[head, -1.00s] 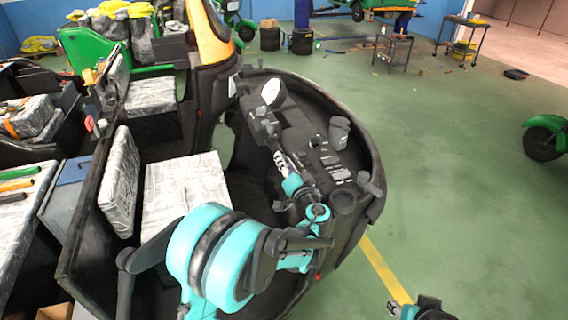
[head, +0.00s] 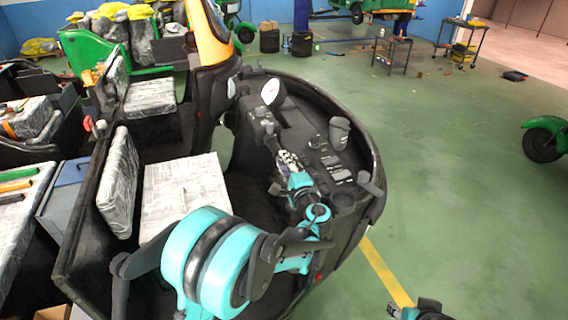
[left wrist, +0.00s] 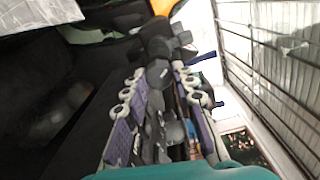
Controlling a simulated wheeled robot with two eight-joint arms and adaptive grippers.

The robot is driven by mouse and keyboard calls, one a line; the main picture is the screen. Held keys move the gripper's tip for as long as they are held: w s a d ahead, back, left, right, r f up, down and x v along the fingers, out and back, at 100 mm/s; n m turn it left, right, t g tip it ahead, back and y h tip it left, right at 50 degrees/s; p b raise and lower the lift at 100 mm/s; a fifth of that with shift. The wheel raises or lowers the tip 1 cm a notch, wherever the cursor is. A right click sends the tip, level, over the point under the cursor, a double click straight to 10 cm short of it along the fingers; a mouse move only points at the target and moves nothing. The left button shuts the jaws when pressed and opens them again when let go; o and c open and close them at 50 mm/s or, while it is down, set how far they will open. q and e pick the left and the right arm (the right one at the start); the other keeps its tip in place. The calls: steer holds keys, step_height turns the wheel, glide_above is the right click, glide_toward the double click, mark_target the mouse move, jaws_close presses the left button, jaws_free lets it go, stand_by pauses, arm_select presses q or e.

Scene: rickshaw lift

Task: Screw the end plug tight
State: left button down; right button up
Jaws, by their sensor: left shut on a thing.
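My left gripper (head: 280,150) reaches over the open front of the black rickshaw cab, at the handlebar by the dashboard. In the left wrist view its two purple-and-grey fingers (left wrist: 160,85) are shut on a dark, blunt-ended piece, apparently the end plug (left wrist: 158,72), at the end of the handlebar. In the head view the plug is hidden by the fingers. I cannot tell whether it sits flush. What seems to be my right gripper (head: 396,308) shows only partly at the bottom edge, away from the cab. Its jaws cannot be made out.
The seat (head: 185,195) lies left of my arm.

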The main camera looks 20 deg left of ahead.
arm_select(q)
steer(key=shift+f+m, duration=0.1)
steer(key=shift+m, duration=3.4)
steer(key=c, duration=1.2)
jaws_free()
steer(key=v, duration=1.2)
